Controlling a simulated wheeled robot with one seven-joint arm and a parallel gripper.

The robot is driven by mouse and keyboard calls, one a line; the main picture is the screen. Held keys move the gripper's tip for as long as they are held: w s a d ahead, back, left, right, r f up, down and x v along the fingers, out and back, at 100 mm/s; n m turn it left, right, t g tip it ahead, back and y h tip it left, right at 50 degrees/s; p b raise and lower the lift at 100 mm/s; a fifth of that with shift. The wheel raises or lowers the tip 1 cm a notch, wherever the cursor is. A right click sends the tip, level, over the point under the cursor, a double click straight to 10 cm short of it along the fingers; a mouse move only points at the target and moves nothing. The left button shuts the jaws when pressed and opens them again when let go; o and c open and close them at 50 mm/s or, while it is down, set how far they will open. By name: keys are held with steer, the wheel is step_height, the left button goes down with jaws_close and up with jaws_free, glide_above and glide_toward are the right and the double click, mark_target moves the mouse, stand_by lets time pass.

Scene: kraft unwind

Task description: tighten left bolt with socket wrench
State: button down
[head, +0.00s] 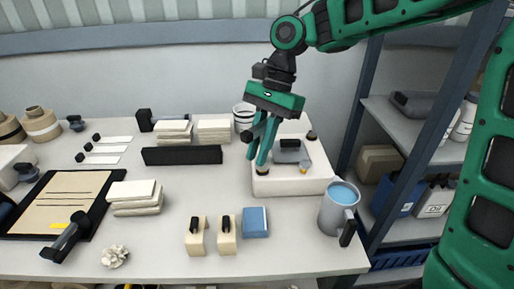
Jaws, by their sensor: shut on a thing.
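My gripper (257,160) points down over the left side of a white base block (285,187) on the table. It is shut on a dark tool, likely the socket wrench (257,130), mostly hidden by the green fingers. A dark round piece with a tan ring, likely the left bolt (262,172), shows just below the fingertips. I cannot tell whether the tool touches it. Another dark round piece (311,135) stands at the block's far right corner. A grey fixture (291,151) sits mid-block, with a small yellowish knob (303,167) beside it.
A grey mug (339,208) with blue contents stands right of the block, near the table edge. A blue box (255,222) and two tan blocks (196,238) stand in front. A long black bar (182,155) lies left. A shelf unit (415,125) stands right.

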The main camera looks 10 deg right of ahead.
stand_by(0.4)
steer(key=shift+w+a+f+m+t+y, duration=0.15)
steer(key=shift+m+t+y, duration=0.2)
steer(key=shift+m, duration=0.75)
steer(key=shift+m+t, duration=0.45)
steer(key=shift+m, duration=0.65)
steer(key=shift+w, duration=0.1)
steer(key=shift+w+m+t+y, duration=0.2)
steer(key=shift+m+t, duration=0.3)
steer(key=shift+m, duration=0.7)
